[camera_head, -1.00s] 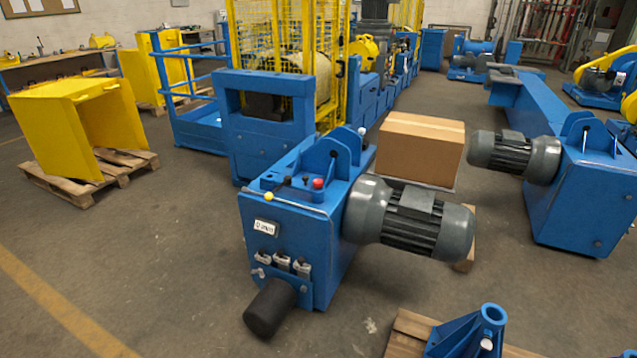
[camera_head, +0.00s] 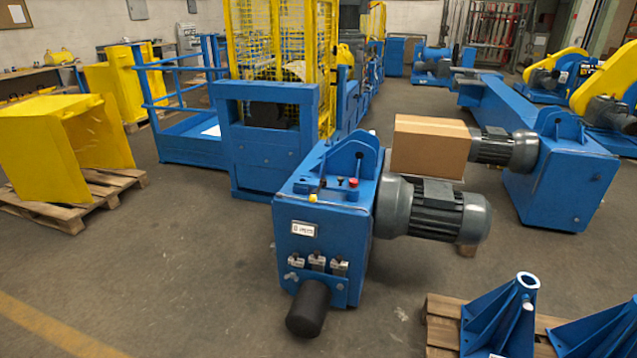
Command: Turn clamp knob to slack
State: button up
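A blue machine housing (camera_head: 322,228) with a grey motor (camera_head: 435,208) on its right side stands in the middle of the head view. On its top are a red knob (camera_head: 353,183) and a small yellow knob (camera_head: 313,197). Its front carries a small white label plate (camera_head: 304,229), several small grey fittings (camera_head: 317,263) and a black cylinder (camera_head: 309,308) sticking out low. I cannot tell which part is the clamp knob. My gripper is not in view, and nothing of mine touches the housing.
A pallet with blue brackets (camera_head: 497,315) lies at the lower right. A cardboard box (camera_head: 430,146) stands behind the motor. A yellow guard (camera_head: 62,146) rests on a wooden pallet (camera_head: 68,213) at left. The floor left of and before the housing is clear.

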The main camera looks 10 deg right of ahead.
aim_at(353, 183)
jog(key=i+j, duration=0.35)
jog(key=j, duration=0.15)
jog(key=i+j, duration=0.35)
jog(key=j, duration=0.2)
jog(key=i+j, duration=0.35)
jog(key=j, duration=0.15)
jog(key=i+l, duration=0.1)
jog(key=i, duration=0.4)
jog(key=i+l, duration=0.15)
jog(key=i, duration=0.3)
jog(key=i+l, duration=0.1)
jog(key=i, duration=0.4)
jog(key=i+l, duration=0.3)
jog(key=i+u, duration=0.05)
